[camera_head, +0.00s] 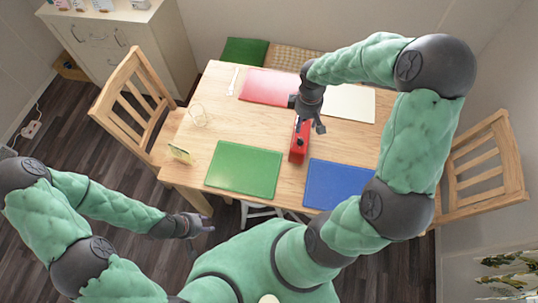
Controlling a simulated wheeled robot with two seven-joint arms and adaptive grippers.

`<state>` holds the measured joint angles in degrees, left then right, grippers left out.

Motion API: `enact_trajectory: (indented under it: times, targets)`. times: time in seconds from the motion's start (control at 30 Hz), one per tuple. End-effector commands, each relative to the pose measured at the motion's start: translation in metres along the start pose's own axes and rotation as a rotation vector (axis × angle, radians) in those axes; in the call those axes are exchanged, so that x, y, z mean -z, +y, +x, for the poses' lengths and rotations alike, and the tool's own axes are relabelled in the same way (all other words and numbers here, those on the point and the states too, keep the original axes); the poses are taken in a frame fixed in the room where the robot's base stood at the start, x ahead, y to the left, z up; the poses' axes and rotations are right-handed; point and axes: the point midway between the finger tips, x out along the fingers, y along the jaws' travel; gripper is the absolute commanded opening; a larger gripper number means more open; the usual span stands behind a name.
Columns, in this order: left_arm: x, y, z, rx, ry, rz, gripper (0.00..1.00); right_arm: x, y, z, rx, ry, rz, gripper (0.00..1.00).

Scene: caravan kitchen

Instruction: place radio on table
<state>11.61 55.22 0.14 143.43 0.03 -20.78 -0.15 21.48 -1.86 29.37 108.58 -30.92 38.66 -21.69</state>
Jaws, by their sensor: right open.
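A red radio (299,143) stands on the light wooden table (221,123), near its middle, between the green mat and the blue mat. My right gripper (304,123) is directly above the radio's far end, pointing down. Its fingers are open and hide part of the radio; I cannot tell whether they touch it. My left gripper (201,227) hangs low over the floor in front of the table, away from the radio. The gap between its fingers is too small to make out.
On the table lie a red mat (268,87), a white mat (350,102), a green mat (243,169) and a blue mat (338,185). Wooden chairs (128,100) flank the table.

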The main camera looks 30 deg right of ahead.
Motion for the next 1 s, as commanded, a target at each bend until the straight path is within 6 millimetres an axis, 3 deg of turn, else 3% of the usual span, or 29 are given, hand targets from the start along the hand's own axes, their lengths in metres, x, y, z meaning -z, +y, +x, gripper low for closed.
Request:
enact_trajectory:
  times: [0.17, 0.47, 0.6, 0.8, 1.0]
  targets:
    - [0.0, 0.0, 0.0, 0.0, 0.0, 0.0, 0.4, 0.016, -0.033, 0.031, 0.069, 0.03, 0.025, 0.51]
    - [0.0, 0.0, 0.0, 0.0, 0.0, 0.0, 0.4, 0.045, -0.142, 0.114, 0.265, 0.098, 0.204, 0.51]
    - [0.0, 0.0, 0.0, 0.0, 0.0, 0.0, 0.4, 0.043, -0.19, 0.145, 0.328, 0.097, 0.317, 0.51]
    - [0.0, 0.0, 0.0, 0.0, 0.0, 0.0, 0.4, 0.026, -0.247, 0.181, 0.369, 0.072, 0.481, 0.51]
    - [0.0, 0.0, 0.0, 0.0, 0.0, 0.0, 0.4, 0.007, -0.276, 0.2, 0.365, 0.048, 0.586, 0.51]
